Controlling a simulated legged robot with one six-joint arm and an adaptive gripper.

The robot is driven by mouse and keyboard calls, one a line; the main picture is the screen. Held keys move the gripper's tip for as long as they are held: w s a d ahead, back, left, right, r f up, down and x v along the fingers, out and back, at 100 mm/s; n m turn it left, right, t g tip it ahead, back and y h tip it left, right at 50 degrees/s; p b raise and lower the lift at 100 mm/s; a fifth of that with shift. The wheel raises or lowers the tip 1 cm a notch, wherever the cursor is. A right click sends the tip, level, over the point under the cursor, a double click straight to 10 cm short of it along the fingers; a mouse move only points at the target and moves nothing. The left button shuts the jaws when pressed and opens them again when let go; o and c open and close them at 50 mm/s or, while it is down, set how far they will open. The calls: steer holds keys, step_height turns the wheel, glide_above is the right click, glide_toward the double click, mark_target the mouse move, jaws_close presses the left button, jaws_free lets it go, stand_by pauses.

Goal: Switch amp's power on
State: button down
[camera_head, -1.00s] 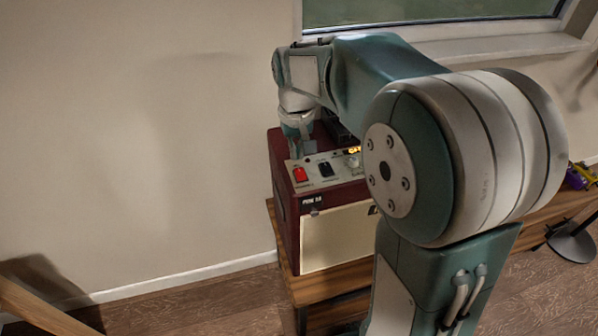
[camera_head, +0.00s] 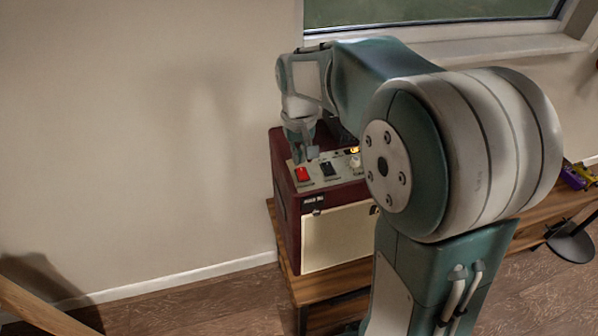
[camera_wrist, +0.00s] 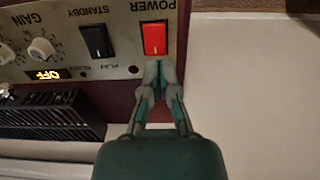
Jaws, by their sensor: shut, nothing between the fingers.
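The amp (camera_head: 290,230) is a dark red box with a cream front, standing on a wooden bench. Its light top panel carries a red power switch (camera_head: 302,174), which also shows in the wrist view (camera_wrist: 154,38) under the word POWER. A small lit display (camera_wrist: 48,74) in the wrist view reads OFF. My gripper (camera_wrist: 161,66) is shut and empty, its fingertips at the near edge of the red switch; I cannot tell whether they touch it. In the head view my gripper (camera_head: 305,158) is just above and behind the switch.
A black standby switch (camera_wrist: 97,41) sits beside the power switch, with gain knobs (camera_wrist: 41,49) farther left. A dark vented grille (camera_wrist: 50,115) lies behind the panel. The wall (camera_head: 150,130) is close behind the amp. The wooden bench (camera_head: 520,208) continues to the right.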

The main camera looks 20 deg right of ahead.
mark_target(300, 169)
steer(key=shift+d, duration=0.4)
steer(key=shift+a+f, duration=0.1)
steer(key=shift+a, duration=0.25)
steer(key=shift+d+f, duration=0.2)
steer(key=shift+f, duration=1.05)
stand_by(0.7)
steer(key=shift+r, duration=3.55)
